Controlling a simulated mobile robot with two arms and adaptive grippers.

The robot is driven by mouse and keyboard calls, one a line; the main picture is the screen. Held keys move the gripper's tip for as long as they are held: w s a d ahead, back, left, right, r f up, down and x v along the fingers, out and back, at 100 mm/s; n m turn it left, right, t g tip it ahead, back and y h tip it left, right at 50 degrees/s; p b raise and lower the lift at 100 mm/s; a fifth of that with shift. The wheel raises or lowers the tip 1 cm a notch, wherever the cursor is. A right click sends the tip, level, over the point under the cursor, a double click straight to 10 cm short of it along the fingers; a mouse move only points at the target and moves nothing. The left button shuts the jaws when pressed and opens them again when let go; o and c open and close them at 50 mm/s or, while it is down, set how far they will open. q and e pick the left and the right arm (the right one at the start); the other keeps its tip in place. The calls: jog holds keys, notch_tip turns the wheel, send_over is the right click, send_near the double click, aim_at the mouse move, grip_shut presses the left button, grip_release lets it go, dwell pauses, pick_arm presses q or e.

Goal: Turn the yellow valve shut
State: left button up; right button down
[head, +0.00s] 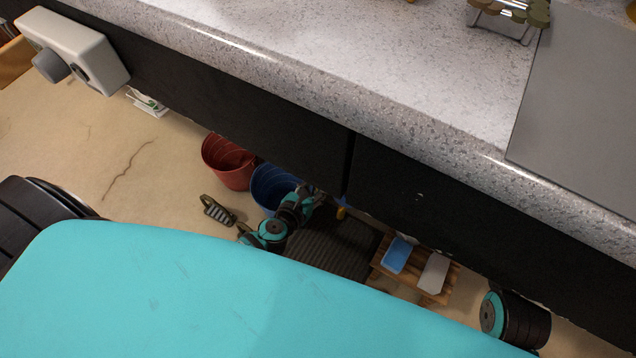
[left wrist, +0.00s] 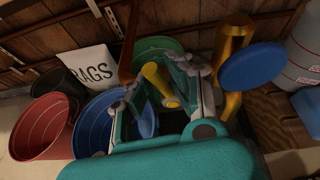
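A yellow handle (left wrist: 160,84), which looks like the valve's lever, stands tilted between the fingers of my left gripper (left wrist: 158,88) in the left wrist view. The fingers are apart, one on each side of it; I cannot tell whether either touches it. A thick golden-yellow pipe (left wrist: 232,48) rises just right of the gripper. In the head view my left gripper (head: 308,200) is low, below the counter's front edge, beside a small yellow piece (head: 341,212) that is mostly hidden. My right gripper is in neither view.
Red (head: 228,160) and blue (head: 272,186) buckets stand close left of the gripper. The left wrist view shows a white RAGS bag (left wrist: 92,68) and a blue disc (left wrist: 253,66). The counter (head: 330,70) overhangs. A slatted wooden stand (head: 428,292) is at right.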

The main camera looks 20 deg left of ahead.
pick_arm(q)
jog(key=o, duration=0.3)
jog(key=shift+d, duration=0.15)
jog(key=shift+r, duration=0.1)
jog(key=v, duration=1.2)
jog(key=shift+c, duration=0.4)
